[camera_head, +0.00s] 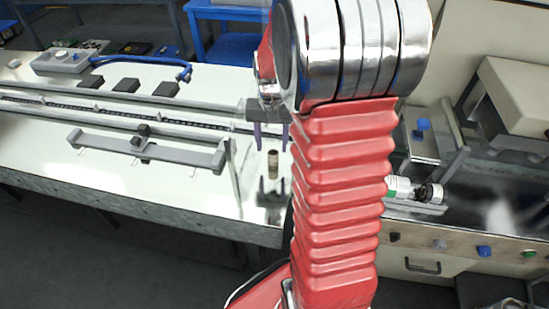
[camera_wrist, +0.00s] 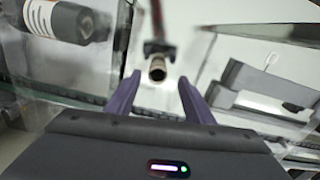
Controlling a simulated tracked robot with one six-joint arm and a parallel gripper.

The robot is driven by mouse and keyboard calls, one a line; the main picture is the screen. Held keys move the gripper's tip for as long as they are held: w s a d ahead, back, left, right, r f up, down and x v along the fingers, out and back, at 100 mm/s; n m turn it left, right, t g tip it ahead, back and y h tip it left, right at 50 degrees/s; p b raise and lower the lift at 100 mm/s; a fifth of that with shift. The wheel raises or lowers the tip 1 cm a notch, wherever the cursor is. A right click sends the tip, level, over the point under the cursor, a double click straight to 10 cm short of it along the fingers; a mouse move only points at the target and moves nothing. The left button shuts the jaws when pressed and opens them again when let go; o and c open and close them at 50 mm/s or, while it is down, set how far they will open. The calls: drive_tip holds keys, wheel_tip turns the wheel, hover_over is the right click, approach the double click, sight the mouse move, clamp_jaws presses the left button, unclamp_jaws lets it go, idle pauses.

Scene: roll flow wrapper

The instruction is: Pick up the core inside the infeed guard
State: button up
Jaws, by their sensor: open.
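The core (camera_head: 272,160) is a small tan-brown tube on the shiny white worktop, at the bed's right end. In the wrist view the core (camera_wrist: 157,68) shows its round open end, between and beyond my fingertips. My gripper (camera_head: 271,140) has two purple fingers pointing down, spread apart and empty, above the core. The fingers also show in the wrist view (camera_wrist: 160,84), one on each side of the core. A clear, thin-edged panel, apparently the infeed guard (camera_head: 234,177), stands just left of the core. My red arm hides what lies right of it.
A grey rail (camera_head: 110,142) on posts lies left of the core, with a long chain track (camera_head: 150,118) behind. A white-and-black roll (camera_head: 415,190) lies on the right bench, near a blue-knobbed metal block (camera_head: 423,125). The wrist view shows a labelled dark cylinder (camera_wrist: 72,20) upper left.

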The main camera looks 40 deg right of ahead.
drive_tip(key=shift+f, duration=0.25)
drive_tip(key=shift+s+d+f, duration=0.1)
drive_tip(key=shift+f, duration=2.45)
drive_tip(key=shift+c, duration=0.5)
drive_tip(key=c, duration=1)
drive_tip(key=shift+r, duration=0.1)
wheel_tip(320, 180, up, 10)
